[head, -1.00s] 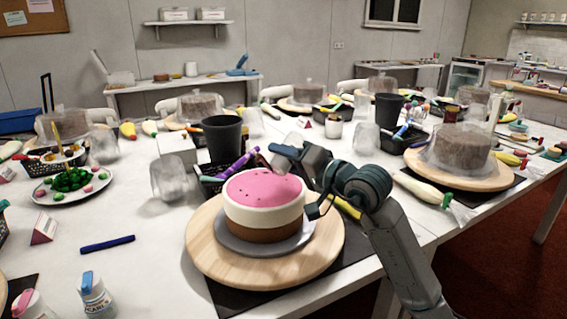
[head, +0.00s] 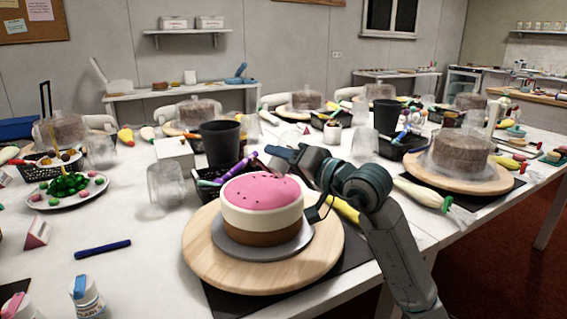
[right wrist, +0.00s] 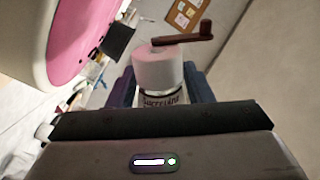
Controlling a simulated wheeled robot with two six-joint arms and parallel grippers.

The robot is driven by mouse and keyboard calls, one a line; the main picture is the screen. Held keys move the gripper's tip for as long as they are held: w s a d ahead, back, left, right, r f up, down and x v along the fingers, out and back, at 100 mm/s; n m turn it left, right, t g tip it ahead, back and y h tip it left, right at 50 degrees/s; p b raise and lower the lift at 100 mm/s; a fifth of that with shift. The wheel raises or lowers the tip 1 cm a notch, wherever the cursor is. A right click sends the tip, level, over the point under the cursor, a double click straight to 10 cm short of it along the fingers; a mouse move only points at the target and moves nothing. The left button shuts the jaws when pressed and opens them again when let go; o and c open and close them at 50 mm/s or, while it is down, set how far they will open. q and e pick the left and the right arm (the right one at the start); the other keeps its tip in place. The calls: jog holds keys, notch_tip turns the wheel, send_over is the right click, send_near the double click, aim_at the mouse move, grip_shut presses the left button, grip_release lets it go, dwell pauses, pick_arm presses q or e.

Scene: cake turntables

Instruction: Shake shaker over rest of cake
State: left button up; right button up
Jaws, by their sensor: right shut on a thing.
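The cake (head: 258,217) has a pink top with several dark specks, a cream band and a brown base. It sits on a grey plate (head: 300,246) on a round wooden turntable (head: 205,262). My right gripper (head: 280,158) is above the cake's back edge. In the right wrist view the right gripper (right wrist: 160,88) is shut on a shaker (right wrist: 158,70) with a pale, pinkish top and a dark crank (right wrist: 185,39). The pink cake top (right wrist: 78,35) is at the left there. The shaker is mostly hidden in the head view. My left gripper is out of view.
A dark cup (head: 220,145), a glass jar (head: 165,184) and a basket of pens (head: 210,182) stand behind the cake. A blue pen (head: 102,249) and labelled bottles (head: 86,296) are at the left. A covered brown cake (head: 461,155) stands at the right.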

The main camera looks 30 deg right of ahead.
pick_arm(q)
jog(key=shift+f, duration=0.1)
pick_arm(e)
jog(key=shift+w+d+r, duration=0.25)
jog(key=shift+d+r, duration=0.2)
pick_arm(q)
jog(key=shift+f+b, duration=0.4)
jog(key=shift+b, duration=0.05)
pick_arm(e)
jog(key=shift+s+a+f, duration=0.25)
jog(key=shift+a+f, duration=0.25)
jog(key=shift+f, duration=0.05)
jog(key=shift+r, duration=0.1)
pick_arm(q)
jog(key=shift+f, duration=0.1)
pick_arm(e)
jog(key=shift+d+n, duration=0.1)
jog(key=shift+n, duration=0.2)
jog(key=shift+d, duration=0.1)
